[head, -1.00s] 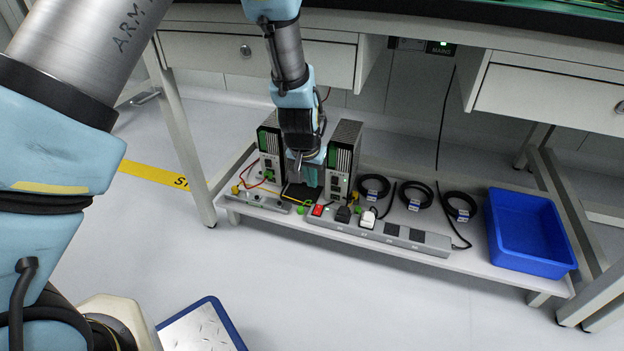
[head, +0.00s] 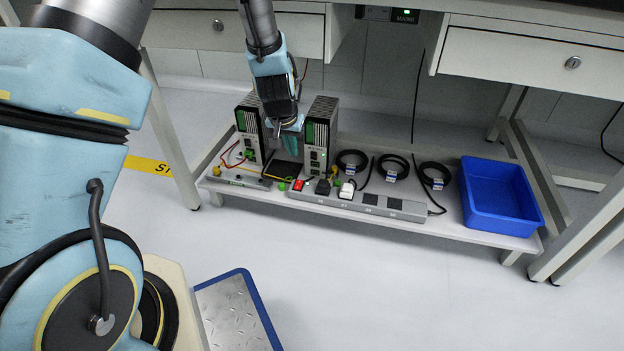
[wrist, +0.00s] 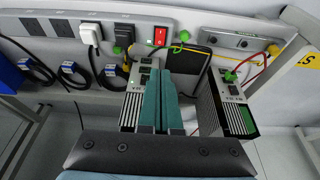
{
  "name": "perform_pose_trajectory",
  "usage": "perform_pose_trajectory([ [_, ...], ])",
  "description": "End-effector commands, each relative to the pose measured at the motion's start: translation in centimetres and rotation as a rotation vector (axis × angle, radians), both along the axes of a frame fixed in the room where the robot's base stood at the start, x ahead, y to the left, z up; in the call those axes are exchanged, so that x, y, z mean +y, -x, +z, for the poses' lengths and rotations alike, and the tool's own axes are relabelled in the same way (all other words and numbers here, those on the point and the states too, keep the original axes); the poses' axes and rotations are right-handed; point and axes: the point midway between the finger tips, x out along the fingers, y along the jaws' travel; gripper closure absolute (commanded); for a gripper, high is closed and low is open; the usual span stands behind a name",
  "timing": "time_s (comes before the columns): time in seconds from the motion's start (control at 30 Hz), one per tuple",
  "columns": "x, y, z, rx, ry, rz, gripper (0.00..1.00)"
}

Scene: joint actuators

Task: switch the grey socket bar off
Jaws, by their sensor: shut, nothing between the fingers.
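The grey socket bar (head: 392,208) lies along the front of the low shelf. Its red switch (head: 298,185) is at its left end, beside a black plug (head: 322,187) and a white plug (head: 347,190). In the wrist view the red rocker switch (wrist: 161,37) shows at top centre, with a green light beside it. My gripper (head: 290,146) is shut and empty, above the shelf between the two power units and behind the bar. In the wrist view its teal fingers (wrist: 161,100) are together, apart from the switch.
Two black-and-grey power units (head: 319,137) (head: 250,131) stand close on either side of my gripper. A second, smaller grey strip (head: 238,179) lies left of the bar. Coiled black cables (head: 394,167) and a blue bin (head: 500,196) are to the right. The desk drawers overhang the shelf.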

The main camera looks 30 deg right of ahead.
Motion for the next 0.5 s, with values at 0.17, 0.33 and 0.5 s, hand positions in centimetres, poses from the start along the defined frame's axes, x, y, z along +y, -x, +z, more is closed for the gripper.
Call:
perform_pose_trajectory([
  [0.17,0.0,0.0,0.0,0.0,0.0,-0.001,1.0],
  [0.33,-0.1,0.0,-0.5,0.0,0.0,-0.002,1.0],
  [0.5,-0.6,-0.5,-2.8,0.001,-0.001,-0.003,1.0],
])
